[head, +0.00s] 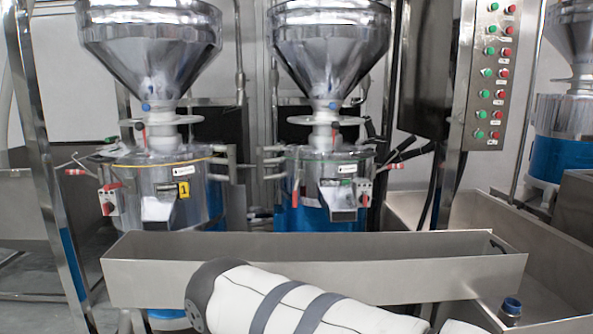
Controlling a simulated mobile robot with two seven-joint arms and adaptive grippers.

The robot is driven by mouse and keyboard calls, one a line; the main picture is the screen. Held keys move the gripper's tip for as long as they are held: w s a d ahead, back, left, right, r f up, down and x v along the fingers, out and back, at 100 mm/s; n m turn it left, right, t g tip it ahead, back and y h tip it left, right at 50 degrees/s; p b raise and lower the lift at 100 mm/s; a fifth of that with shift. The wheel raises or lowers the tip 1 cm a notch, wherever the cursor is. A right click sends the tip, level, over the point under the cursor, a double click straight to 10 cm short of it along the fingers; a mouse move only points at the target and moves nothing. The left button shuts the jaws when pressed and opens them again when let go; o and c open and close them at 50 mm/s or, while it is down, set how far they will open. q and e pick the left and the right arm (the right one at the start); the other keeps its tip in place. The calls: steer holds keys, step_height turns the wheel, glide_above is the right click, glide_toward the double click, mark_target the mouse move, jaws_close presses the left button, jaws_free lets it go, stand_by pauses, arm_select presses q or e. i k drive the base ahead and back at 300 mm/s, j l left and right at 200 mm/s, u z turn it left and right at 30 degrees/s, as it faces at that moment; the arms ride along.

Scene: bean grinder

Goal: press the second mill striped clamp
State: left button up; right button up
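Two mills stand side by side behind a long metal trough. The second mill (318,172) is the right one of this pair, with a steel funnel hopper (330,45) on top and a blue lower body. A clamp with a red-and-white striped handle (395,166) sticks out from its right side, slanting up to the right. The first mill (158,180) carries a yellow label "1" and has a similar striped handle (76,172) on its left. A white arm link of mine with grey bands crosses the bottom of the view. Neither gripper shows.
The metal trough (310,270) spans the front of both mills. A control panel (492,75) with red and green buttons hangs at the upper right. A small dark-capped object (510,308) is at the lower right. Metal posts stand at the left and right.

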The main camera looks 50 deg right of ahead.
mark_target(393, 166)
steer(key=z, duration=2.3)
